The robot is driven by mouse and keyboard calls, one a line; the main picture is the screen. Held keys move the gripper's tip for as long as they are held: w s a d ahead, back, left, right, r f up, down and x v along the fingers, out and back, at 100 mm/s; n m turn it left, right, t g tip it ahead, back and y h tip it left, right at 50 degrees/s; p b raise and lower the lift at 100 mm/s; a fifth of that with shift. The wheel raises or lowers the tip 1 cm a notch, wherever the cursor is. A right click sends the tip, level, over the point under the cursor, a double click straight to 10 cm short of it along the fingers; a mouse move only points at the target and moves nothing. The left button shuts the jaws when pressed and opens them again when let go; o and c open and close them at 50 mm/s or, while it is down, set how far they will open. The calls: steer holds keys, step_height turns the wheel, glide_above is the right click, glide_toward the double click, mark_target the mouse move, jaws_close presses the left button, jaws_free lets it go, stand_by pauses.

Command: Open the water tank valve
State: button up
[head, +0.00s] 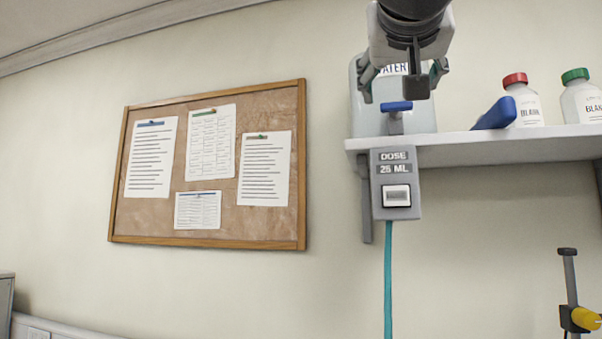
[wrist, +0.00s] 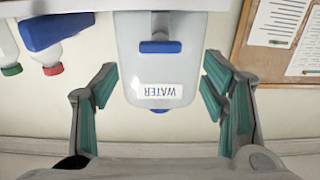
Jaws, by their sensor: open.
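The water tank is a translucent white container with a WATER label; it stands on the shelf in the head view (head: 364,118) and fills the middle of the wrist view (wrist: 140,65), where it appears upside down. Its valve has a blue bar handle, seen in the head view (head: 396,106) and the wrist view (wrist: 160,47), lying crosswise. My gripper (head: 403,84) is open and empty in front of the tank, partly covering its label in the head view. In the wrist view its fingers (wrist: 160,86) are spread on either side of the tank, apart from the handle.
A grey dose box marked 25 ML (head: 395,172) hangs at the shelf edge (head: 490,149), with a teal tube (head: 388,280) below. A blue object (head: 494,114) and red-capped (head: 525,104) and green-capped (head: 582,102) bottles stand right of the tank. A corkboard (head: 165,218) hangs left.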

mark_target(396, 103)
steer(key=p+x, duration=0.1)
steer(key=x, duration=0.6)
steer(key=shift+c, duration=0.6)
steer(key=c, duration=1)
